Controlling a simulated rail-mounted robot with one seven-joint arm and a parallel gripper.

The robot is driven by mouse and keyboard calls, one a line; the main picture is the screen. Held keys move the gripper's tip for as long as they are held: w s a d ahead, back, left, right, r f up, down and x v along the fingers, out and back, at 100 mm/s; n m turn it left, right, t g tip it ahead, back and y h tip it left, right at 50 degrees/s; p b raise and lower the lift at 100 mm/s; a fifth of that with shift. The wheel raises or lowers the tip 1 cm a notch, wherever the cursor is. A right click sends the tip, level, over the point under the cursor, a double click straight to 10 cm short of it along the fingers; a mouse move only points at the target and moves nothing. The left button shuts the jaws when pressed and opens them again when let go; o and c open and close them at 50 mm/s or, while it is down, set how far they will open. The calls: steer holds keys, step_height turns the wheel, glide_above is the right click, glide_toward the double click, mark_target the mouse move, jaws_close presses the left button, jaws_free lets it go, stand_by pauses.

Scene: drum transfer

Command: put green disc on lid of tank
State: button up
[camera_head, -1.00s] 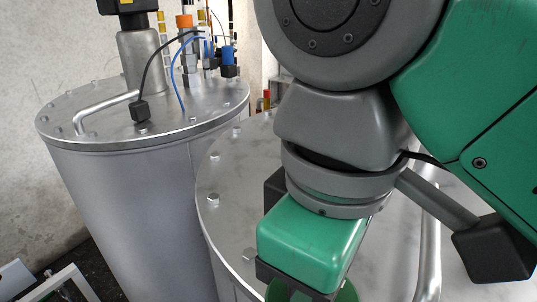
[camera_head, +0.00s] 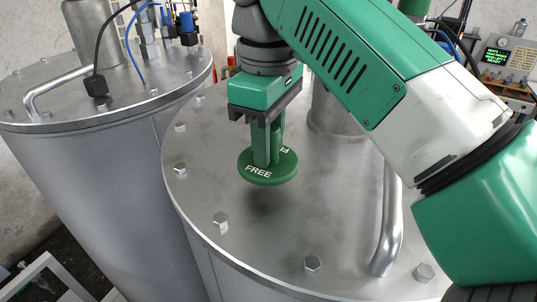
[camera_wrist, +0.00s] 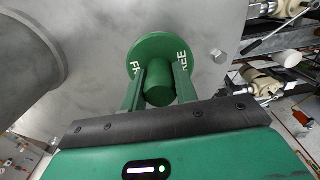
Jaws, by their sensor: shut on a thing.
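The green disc (camera_head: 268,172) has white lettering that reads "FREE" and a green knob in its middle. My gripper (camera_head: 268,158) is shut on the knob from above. The disc hangs level over the lid (camera_head: 270,225) of the nearer tank, near its left side. A soft dark shadow lies on the lid below it, and the disc seems a little above the metal. In the wrist view the disc (camera_wrist: 160,60) shows beyond my fingers (camera_wrist: 158,90), one on each side of the knob (camera_wrist: 158,85). Part of the lettering is hidden by the fingers.
Hex bolts (camera_head: 313,263) ring the lid's edge. A bent pipe handle (camera_head: 388,230) stands on the right, and a wide metal neck (camera_head: 335,118) rises behind the disc. A second tank (camera_head: 85,190) with cables and fittings stands at left. The lid's front middle is clear.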

step_height(320, 180, down, 4)
steer(key=b, duration=0.4)
steer(key=shift+r, duration=0.25)
steer(key=shift+f, duration=0.15)
steer(key=o, duration=1.1)
steer(key=shift+c, duration=0.2)
step_height(320, 180, up, 8)
steer(key=shift+f+p, duration=0.1)
steer(key=shift+p, duration=0.95)
